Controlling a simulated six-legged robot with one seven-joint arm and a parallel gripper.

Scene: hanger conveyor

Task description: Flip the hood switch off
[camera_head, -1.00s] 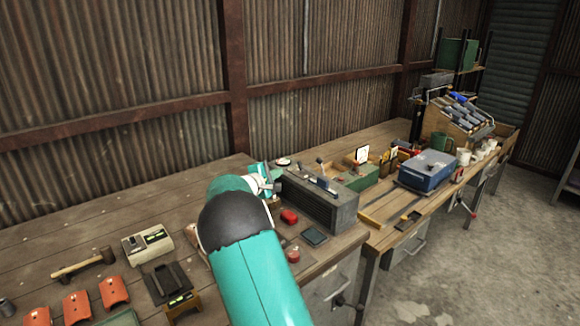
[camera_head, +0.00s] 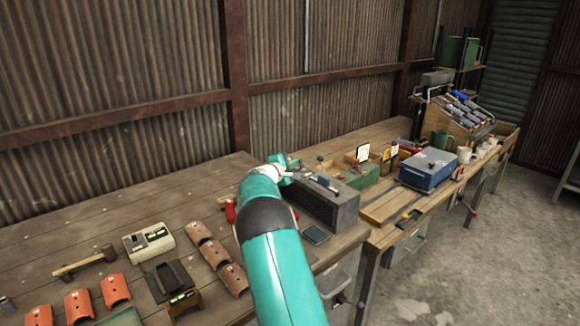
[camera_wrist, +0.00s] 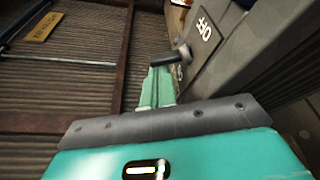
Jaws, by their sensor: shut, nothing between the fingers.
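The dark grey ribbed box (camera_head: 330,208), apparently the hood, stands on the bench beyond my arm. A plate with OFF lettering (camera_wrist: 205,32) shows on its grey face in the wrist view, turned over in the picture. A dark lever with a rounded grey tip (camera_wrist: 174,56), apparently the switch, lies at the end of my fingers. My gripper (camera_wrist: 160,80) is shut and empty, close beside the lever; I cannot tell whether they touch. In the head view my gripper (camera_head: 284,165) is at the box's left end, and my arm hides part of the bench there.
A hammer (camera_head: 84,264), orange curved pieces (camera_head: 78,306) and a beige device (camera_head: 148,241) lie at left. A dark flat pad (camera_head: 315,235) lies before the box. A blue case (camera_head: 428,169) stands at right. A corrugated wall (camera_head: 120,65) closes the back.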

